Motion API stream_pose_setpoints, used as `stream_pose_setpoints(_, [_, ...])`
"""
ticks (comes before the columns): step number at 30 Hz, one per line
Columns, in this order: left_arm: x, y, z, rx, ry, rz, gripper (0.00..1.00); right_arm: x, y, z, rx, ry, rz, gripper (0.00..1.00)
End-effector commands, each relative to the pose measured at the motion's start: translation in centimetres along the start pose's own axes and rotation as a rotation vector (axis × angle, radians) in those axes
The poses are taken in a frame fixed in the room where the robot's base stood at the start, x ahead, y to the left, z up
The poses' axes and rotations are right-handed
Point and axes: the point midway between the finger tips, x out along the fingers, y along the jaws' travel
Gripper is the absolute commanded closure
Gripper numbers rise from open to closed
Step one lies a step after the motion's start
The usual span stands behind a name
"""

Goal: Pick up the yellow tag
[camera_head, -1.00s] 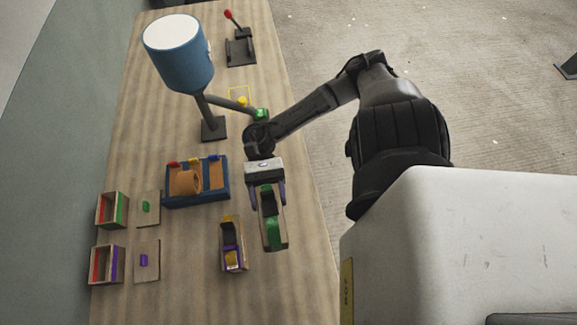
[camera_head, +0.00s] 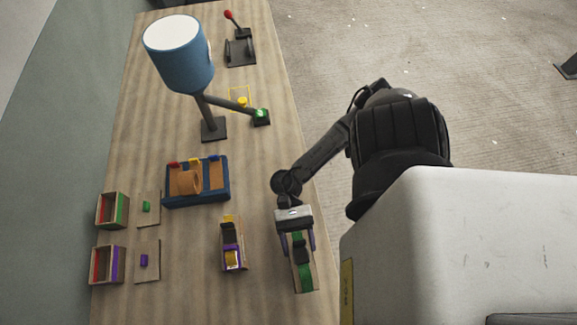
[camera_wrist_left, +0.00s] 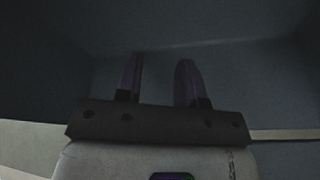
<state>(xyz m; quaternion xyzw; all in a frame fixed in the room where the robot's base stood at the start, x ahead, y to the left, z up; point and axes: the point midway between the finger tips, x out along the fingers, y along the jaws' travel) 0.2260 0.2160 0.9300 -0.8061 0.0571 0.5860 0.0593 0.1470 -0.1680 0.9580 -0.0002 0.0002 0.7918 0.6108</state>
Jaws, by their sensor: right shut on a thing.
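Several small yellow pieces show in the head view, and I cannot tell which is the tag. One yellow piece (camera_head: 242,101) lies by a yellow outline near the lamp. A yellow tab (camera_head: 194,162) sits on the back edge of a blue tray (camera_head: 197,200). Another yellow piece (camera_head: 231,258) is in a purple-trimmed wooden box (camera_head: 242,262). My right gripper (camera_head: 297,245) is shut on a wooden box with green parts (camera_head: 304,280), near the table's right edge. My left gripper (camera_wrist_left: 160,82) shows only in the left wrist view, fingers apart and empty.
A blue-shaded lamp (camera_head: 178,55) stands on the wooden table (camera_head: 130,130), its low arm ending at a green-topped block (camera_head: 261,116). A red-knobbed device (camera_head: 240,50) is at the back. Two open boxes (camera_head: 112,210) (camera_head: 107,265) and two small boards (camera_head: 147,220) (camera_head: 146,272) are at left.

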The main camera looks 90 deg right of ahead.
Motion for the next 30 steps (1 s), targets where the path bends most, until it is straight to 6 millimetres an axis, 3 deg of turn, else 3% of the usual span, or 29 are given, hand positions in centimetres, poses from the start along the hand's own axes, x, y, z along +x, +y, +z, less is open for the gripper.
stream_pose_setpoints(8, [0.2,0.1,0.1,-0.001,0.000,0.001,0.65,0.0,-0.1,-3.2,-0.001,-0.001,-0.001,0.71])
stream_pose_setpoints(23, [0.8,-0.3,0.3,0.012,-0.002,-0.009,0.65,0.0,0.0,-4.0,0.000,-0.001,0.000,0.71])
stream_pose_setpoints(24, [0.6,-0.3,0.3,0.012,-0.003,-0.009,0.65,0.0,0.0,-3.9,0.000,0.000,0.000,0.37])
stream_pose_setpoints(30, [0.6,-0.3,0.3,0.011,-0.003,-0.008,0.65,0.0,0.0,-3.8,0.000,0.000,0.000,0.18])
